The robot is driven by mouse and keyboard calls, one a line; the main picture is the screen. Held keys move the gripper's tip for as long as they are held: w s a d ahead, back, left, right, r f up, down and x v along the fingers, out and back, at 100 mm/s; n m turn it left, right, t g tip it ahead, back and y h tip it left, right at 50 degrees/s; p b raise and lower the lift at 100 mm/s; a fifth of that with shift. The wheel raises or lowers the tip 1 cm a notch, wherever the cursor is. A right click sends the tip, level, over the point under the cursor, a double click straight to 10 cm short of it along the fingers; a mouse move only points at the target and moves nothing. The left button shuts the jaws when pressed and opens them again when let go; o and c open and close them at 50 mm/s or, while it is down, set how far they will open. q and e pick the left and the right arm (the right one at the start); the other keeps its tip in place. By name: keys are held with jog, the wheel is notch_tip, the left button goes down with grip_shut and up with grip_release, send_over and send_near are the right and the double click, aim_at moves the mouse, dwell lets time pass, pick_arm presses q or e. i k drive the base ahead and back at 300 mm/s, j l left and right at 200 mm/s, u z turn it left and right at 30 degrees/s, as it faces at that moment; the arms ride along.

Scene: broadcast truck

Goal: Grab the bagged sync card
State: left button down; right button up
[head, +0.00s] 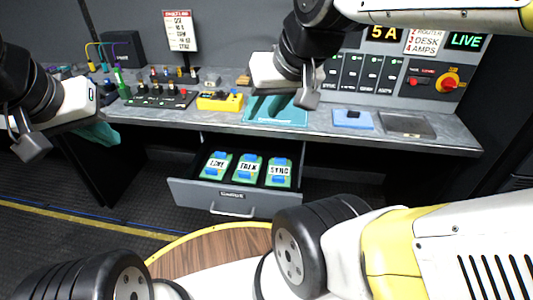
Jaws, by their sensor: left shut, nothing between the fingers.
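The card labelled SYNC (279,172) lies at the right end of a row of three green and blue cards in the open drawer (231,197). I cannot make out a bag around it. The TALK card (248,169) is beside it and the LINE card (217,165) is at the left end. My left gripper (32,146) is at the far left, shut and empty, well away from the drawer. My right gripper (308,97) hangs above the bench, up and to the right of the drawer; its fingers overlap, so I cannot tell its opening.
The bench (330,129) runs above the drawer. It holds a teal tray (277,120), a yellow box (220,101), a blue pad (352,119) and a grey plate (407,125). A teal cloth-like thing (103,135) hangs at the bench's left edge. A round wooden top (210,252) is in front.

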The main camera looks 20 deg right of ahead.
aim_at(279, 174)
jog(key=i+l+z, duration=0.1)
jog(key=z, duration=0.3)
jog(key=i+z, duration=0.2)
jog(key=z, duration=0.25)
jog(key=i+z, duration=0.15)
jog(key=z, duration=0.25)
